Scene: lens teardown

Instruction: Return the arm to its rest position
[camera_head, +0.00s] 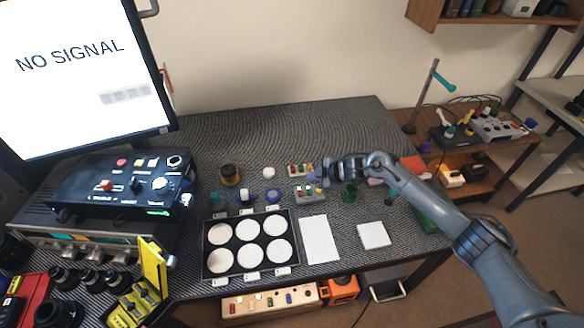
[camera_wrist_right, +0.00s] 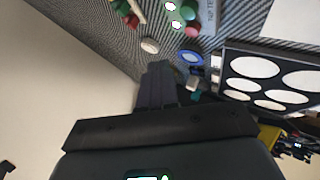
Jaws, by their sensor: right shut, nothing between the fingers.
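My right arm comes in from the lower right in the head view, and its gripper (camera_head: 322,175) hangs over the middle of the table, by the small coloured parts. In the right wrist view the gripper's dark fingers (camera_wrist_right: 158,88) are together with nothing between them. They appear above the table, beside a small white disc (camera_wrist_right: 150,45) and a blue ring (camera_wrist_right: 191,57). The white disc (camera_head: 268,172) and the blue ring (camera_head: 272,195) also show in the head view, left of the gripper. My left gripper is not in view.
A black tray (camera_head: 205,262) with several white round pads lies at the front. White sheets (camera_head: 320,238) lie to its right. A monitor (camera_head: 85,70) and a control box (camera_head: 125,182) stand at left. The table's back right (camera_head: 330,125) is clear.

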